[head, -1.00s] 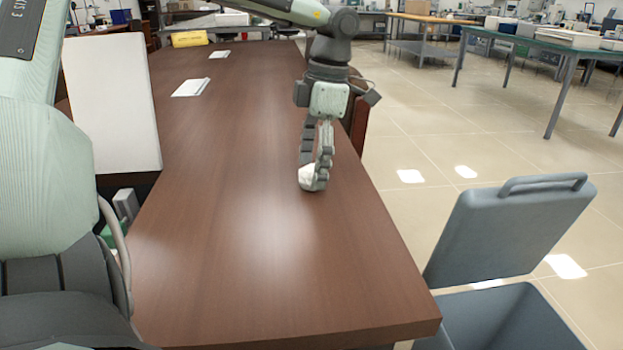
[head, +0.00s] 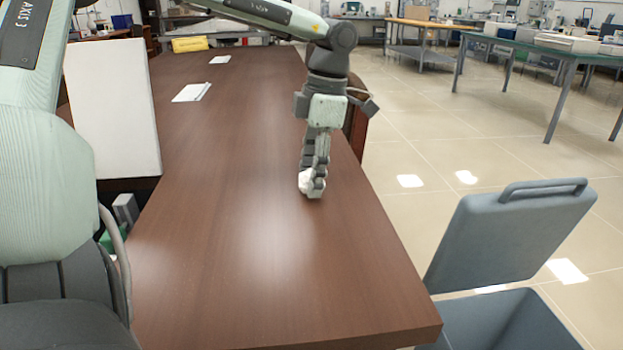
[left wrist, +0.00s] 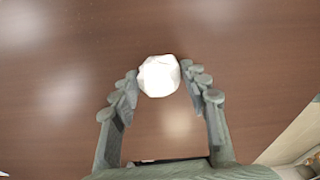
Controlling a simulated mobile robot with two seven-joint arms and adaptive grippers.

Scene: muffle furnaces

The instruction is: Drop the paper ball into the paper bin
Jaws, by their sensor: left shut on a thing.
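The white crumpled paper ball (head: 304,183) is at the tabletop of the brown table (head: 240,150), near its right edge. My left gripper (head: 313,184) points down, shut on the ball. In the left wrist view the ball (left wrist: 159,76) sits between the fingertips of the gripper (left wrist: 162,82). I cannot tell whether the ball still touches the table. The blue-grey paper bin (head: 500,325) stands on the floor at the lower right, partly cut off by the frame. Its lid (head: 510,235) stands open. My right gripper is out of view.
The near right table edge lies between the gripper and the bin. A white panel (head: 112,110) stands at the left. White papers (head: 192,92) and a yellow object (head: 189,44) lie farther back on the table. The tabletop around the gripper is clear.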

